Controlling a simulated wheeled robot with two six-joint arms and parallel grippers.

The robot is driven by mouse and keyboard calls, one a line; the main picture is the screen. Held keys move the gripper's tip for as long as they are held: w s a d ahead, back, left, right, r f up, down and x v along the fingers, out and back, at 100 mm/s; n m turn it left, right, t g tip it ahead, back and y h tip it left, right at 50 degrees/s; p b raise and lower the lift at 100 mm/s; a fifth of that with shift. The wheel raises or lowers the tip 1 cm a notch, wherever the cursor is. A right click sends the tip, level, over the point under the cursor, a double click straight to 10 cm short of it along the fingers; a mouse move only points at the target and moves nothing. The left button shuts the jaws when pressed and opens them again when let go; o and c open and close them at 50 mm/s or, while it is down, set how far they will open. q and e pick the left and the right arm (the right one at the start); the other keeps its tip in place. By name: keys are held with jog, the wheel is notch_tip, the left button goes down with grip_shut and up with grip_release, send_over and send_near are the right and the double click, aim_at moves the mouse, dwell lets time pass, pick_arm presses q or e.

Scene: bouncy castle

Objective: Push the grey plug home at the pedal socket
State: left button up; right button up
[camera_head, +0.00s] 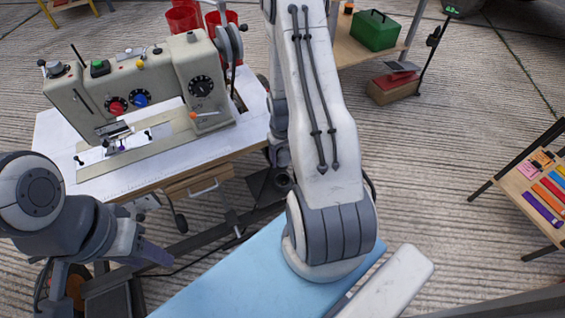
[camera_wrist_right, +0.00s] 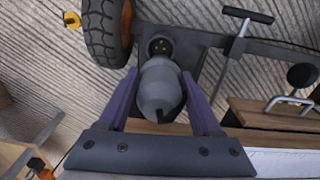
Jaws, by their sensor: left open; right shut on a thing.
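In the right wrist view, the grey plug (camera_wrist_right: 160,88) sits between the two purple fingers of my right gripper (camera_wrist_right: 160,78), which is shut on it. The plug's nose points at the dark round pedal socket (camera_wrist_right: 160,46). Small yellowish contacts show on the socket's face, so the plug is outside it, close in front. I cannot tell whether the two touch. My left gripper (camera_head: 142,245) is open and empty, left of the blue surface and below the sewing table.
A black tyre (camera_wrist_right: 106,30) stands close to the left of the socket. A dark bar and a T-handle (camera_wrist_right: 248,15) lie to the right, with a drawer handle (camera_wrist_right: 291,104). The sewing machine (camera_head: 150,85) stands on its table. A blue surface (camera_head: 235,275) lies in front.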

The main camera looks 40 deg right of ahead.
jog(key=shift+f+b, duration=2.5)
jog(key=shift+f, duration=0.15)
jog(key=shift+f+b, duration=0.5)
jog(key=shift+f, duration=0.4)
jog(key=shift+s+f, duration=0.1)
jog(key=shift+f, duration=0.05)
jog(key=shift+p, duration=0.5)
jog(key=shift+f+b, duration=1.25)
jog(key=shift+f, duration=0.55)
jog(key=shift+r, duration=0.15)
jog(key=shift+r+p, duration=1.7)
jog(key=shift+p, duration=0.2)
